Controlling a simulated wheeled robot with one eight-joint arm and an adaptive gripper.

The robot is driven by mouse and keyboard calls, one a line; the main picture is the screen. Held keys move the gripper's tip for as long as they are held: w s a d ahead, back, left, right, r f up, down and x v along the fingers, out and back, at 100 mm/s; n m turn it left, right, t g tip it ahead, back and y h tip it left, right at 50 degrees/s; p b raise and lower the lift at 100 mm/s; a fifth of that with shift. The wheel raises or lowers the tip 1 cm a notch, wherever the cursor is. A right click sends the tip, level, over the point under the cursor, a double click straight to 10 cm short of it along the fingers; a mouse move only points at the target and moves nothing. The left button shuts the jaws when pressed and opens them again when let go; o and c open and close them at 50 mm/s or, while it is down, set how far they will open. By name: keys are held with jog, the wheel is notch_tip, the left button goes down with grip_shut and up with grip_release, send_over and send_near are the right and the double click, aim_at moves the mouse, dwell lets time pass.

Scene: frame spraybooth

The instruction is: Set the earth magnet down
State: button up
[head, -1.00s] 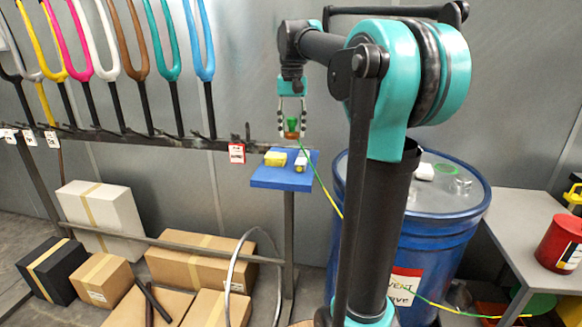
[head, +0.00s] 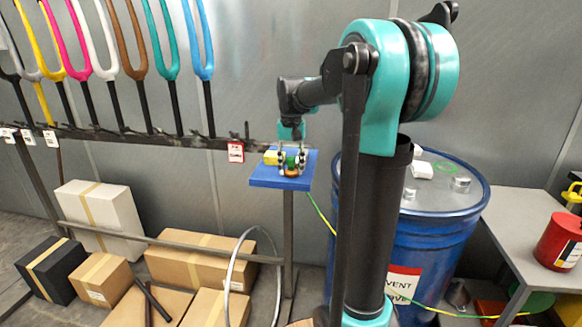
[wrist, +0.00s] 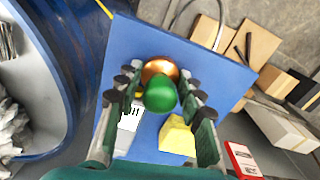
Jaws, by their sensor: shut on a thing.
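The earth magnet has a green knob and a copper-coloured base; it shows in the wrist view (wrist: 160,95) between my fingers. My gripper (head: 290,163) is shut on it, one finger on each side. In the head view my gripper is low over a small blue platform (head: 262,182) on a post. The blue platform fills the middle of the wrist view (wrist: 218,62). The fingers partly hide the magnet in the head view, and I cannot tell whether its base touches the platform.
A yellow block (wrist: 177,136) and a white labelled item (wrist: 129,125) lie on the platform close to my fingers. A blue drum (head: 408,245) stands to the right, with a green-yellow cable passing it. Boxes (head: 200,262) lie on the floor. Coloured forks hang at the left.

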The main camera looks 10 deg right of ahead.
jog(key=o, duration=0.9)
jog(key=shift+f, duration=0.1)
jog(key=o, duration=0.4)
jog(key=shift+o, duration=0.2)
